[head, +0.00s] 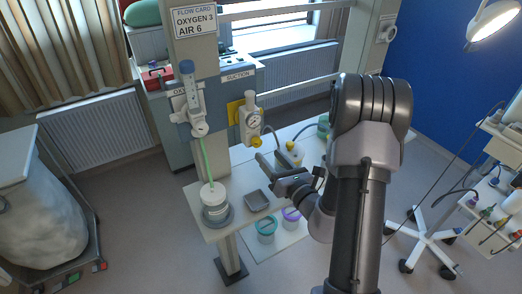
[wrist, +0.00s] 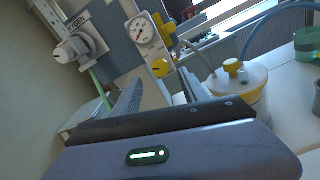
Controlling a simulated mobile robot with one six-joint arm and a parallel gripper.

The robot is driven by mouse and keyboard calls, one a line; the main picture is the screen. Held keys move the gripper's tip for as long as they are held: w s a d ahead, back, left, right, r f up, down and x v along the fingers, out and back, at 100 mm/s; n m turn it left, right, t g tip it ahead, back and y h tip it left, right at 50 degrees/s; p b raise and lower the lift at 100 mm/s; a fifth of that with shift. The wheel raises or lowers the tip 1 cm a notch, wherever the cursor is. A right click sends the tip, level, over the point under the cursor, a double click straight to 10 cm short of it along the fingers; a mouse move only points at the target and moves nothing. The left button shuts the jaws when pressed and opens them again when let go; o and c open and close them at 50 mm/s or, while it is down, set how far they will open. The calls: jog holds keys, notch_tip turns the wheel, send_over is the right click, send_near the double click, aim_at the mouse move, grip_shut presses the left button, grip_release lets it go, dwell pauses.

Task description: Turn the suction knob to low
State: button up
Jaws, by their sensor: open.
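The suction regulator (head: 249,121) hangs on the rail under the SUCTION label, with a round white gauge and a yellow backing. Its yellow knob (head: 254,142) is at the lower end. In the wrist view the gauge (wrist: 141,30) shows above the yellow knob (wrist: 161,68), which faces the camera with a small dark mark; its setting is too small to read. My gripper (head: 267,163) is open and empty, below and slightly right of the knob in the head view. In the wrist view its fingers (wrist: 160,88) point toward the knob, apart from it.
The oxygen flowmeter (head: 190,100) stands left of the regulator, its green tube running to a white jar (head: 214,203). A grey tray (head: 257,200) lies on the shelf. A white canister with a yellow cap (wrist: 240,80) stands right of my fingers. A sign (head: 193,22) reads "OXYGEN 3 AIR 6".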

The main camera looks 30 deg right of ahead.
aim_at(258, 143)
jog(key=w+p, duration=0.1)
jog(key=w, duration=0.5)
jog(key=shift+a+r, duration=0.1)
jog(key=shift+w, duration=0.1)
grip_shut()
